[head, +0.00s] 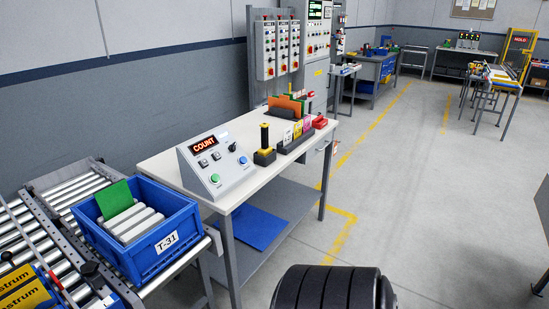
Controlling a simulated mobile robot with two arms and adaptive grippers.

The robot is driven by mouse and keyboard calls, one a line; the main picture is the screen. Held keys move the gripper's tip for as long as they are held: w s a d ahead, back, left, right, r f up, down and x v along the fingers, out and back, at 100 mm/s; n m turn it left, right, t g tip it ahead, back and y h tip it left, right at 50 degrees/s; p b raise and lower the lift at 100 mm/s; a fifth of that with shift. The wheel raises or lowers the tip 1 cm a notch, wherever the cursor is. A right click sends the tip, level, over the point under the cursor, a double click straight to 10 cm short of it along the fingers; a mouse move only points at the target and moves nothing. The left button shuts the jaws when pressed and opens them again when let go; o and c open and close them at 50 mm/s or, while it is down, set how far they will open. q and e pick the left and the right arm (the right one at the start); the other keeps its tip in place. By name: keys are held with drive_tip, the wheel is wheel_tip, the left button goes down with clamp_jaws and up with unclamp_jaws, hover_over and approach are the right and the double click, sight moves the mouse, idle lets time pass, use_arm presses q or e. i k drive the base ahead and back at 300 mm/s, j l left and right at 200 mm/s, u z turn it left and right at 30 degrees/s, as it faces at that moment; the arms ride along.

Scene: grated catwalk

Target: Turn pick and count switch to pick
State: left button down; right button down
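A light grey sloped control console (214,165) stands on the near-left part of a white workbench. Its lit display (204,143) reads COUNT in orange. A black rotary knob (232,147) sits at the upper right of its face. Two small switches or keys (209,159) sit below the display. A green button (215,178) and a blue button (243,160) are along the lower part. The labels are too small to read, so I cannot tell for certain which control is the pick and count switch. Neither of my grippers is in view.
The workbench (162,165) also holds a yellow-and-black post (265,140) and a rack of coloured cards right of the console. A blue tote (160,262) marked T-31 sits on the roller conveyor (60,189) at left. Open floor (430,210) lies to the right.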

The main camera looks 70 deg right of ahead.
sight(232, 146)
drive_tip(key=z, duration=1.9)
